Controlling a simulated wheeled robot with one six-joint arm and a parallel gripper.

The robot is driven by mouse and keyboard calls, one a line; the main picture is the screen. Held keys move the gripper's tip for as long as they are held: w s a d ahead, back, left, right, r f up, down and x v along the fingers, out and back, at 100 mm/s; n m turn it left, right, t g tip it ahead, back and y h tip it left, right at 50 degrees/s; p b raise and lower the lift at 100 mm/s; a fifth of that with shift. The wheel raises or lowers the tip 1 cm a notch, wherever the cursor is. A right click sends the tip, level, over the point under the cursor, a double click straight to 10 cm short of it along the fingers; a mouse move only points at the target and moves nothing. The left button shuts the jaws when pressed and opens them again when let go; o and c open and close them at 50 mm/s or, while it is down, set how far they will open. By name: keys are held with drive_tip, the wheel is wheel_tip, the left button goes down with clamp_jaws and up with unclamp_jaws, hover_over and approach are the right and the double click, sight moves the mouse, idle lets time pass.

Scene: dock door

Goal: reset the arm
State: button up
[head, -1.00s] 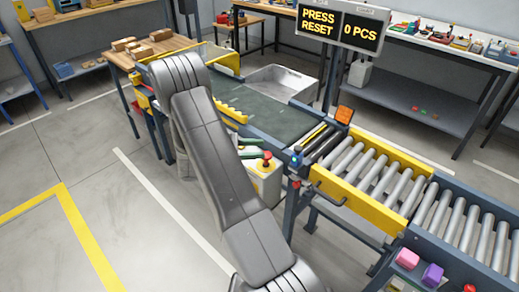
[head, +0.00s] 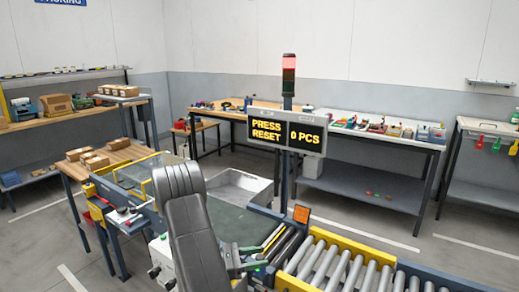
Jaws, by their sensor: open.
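My arm (head: 194,230) rises from the bottom of the head view and leans up and left in front of the conveyor line. A display (head: 287,132) on a post reads "PRESS RESET" and "0 PCS". Above it a signal tower (head: 289,70) shows its red lamp lit. A green part (head: 251,250) shows just right of my arm, low on the near side of the line. No red button can be made out there now.
A roller conveyor (head: 338,272) with yellow side rails runs to the lower right. A wooden table (head: 118,154) with several boxes stands at the left. A metal bin (head: 238,186) lies behind my arm. Workbenches line the back wall. Open floor shows at the lower left.

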drive_tip(key=shift+w+d, duration=0.1)
drive_tip(key=shift+d, duration=0.5)
drive_tip(key=shift+t, duration=0.3)
drive_tip(key=shift+a, duration=0.2)
drive_tip(key=b+v, duration=0.2)
drive_tip(key=v, duration=1.2)
drive_tip(key=p+x, duration=0.2)
drive_tip(key=x, duration=1.2)
drive_tip(key=shift+d+r, duration=0.1)
drive_tip(key=shift+d, duration=0.15)
drive_tip(key=n+t+y+p, duration=0.2)
drive_tip(key=n+t+p, duration=0.1)
drive_tip(key=n+t, duration=0.1)
drive_tip(key=shift+a+t, duration=0.1)
drive_tip(key=shift+t, duration=0.5)
drive_tip(key=b+v, duration=0.3)
drive_tip(key=v, duration=1.1)
drive_tip(key=s+d+f+m+g+y, duration=0.1)
drive_tip(key=d+m+g, duration=0.4)
drive_tip(key=m, duration=0.7)
drive_tip(key=shift+s+d+f+g+y+p, duration=0.2)
drive_tip(key=shift+s+d+g+y+p, duration=0.15)
drive_tip(key=shift+s+g+y, duration=0.7)
